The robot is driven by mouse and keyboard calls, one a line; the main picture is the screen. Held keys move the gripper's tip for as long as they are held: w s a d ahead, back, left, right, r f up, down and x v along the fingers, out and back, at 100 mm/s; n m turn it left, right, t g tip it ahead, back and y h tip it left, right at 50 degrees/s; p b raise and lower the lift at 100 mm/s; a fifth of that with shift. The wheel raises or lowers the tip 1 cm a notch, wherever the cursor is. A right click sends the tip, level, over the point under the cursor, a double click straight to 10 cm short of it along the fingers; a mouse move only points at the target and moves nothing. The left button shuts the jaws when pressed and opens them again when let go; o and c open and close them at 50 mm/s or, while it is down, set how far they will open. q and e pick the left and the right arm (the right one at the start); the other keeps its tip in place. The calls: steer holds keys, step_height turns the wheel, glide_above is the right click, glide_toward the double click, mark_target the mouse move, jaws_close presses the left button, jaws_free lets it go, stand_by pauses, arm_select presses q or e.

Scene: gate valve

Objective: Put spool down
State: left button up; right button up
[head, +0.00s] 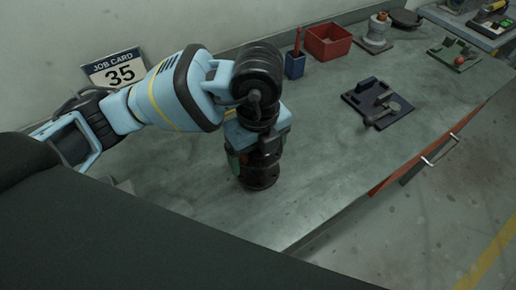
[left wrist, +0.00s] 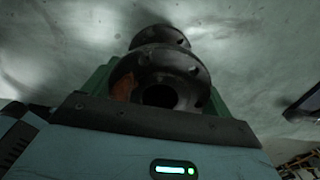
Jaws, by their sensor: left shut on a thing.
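The spool (head: 261,179) is a dark, flanged pipe piece, upright over the grey workbench (head: 330,150). Its lower flange is at or very near the bench top; I cannot tell whether it touches. My left gripper (head: 250,158) comes down over it from above and is shut on it, hiding its upper part. In the left wrist view the spool (left wrist: 160,65) sits between the green finger pads, with its round dark bore facing the camera and an orange-brown patch on the rim. My right gripper is not in view.
Toward the back stand a blue cup (head: 295,66) with a red tool, a red bin (head: 328,42) and a flanged part (head: 377,33). A dark fixture plate (head: 377,104) lies to the right. A job card "35" (head: 115,70) stands at the left. Bench around the spool is clear.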

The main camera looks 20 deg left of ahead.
arm_select(q)
steer(key=o, duration=1.6)
steer(key=shift+o, duration=0.7)
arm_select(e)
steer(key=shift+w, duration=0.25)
arm_select(q)
steer(key=shift+r, duration=0.1)
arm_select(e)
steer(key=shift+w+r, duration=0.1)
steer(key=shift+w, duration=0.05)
arm_select(q)
steer(key=shift+r, duration=0.35)
step_height(320, 180, up, 10)
steer(key=shift+r+p, duration=0.1)
steer(key=shift+p, duration=0.8)
steer(key=shift+r, duration=0.5)
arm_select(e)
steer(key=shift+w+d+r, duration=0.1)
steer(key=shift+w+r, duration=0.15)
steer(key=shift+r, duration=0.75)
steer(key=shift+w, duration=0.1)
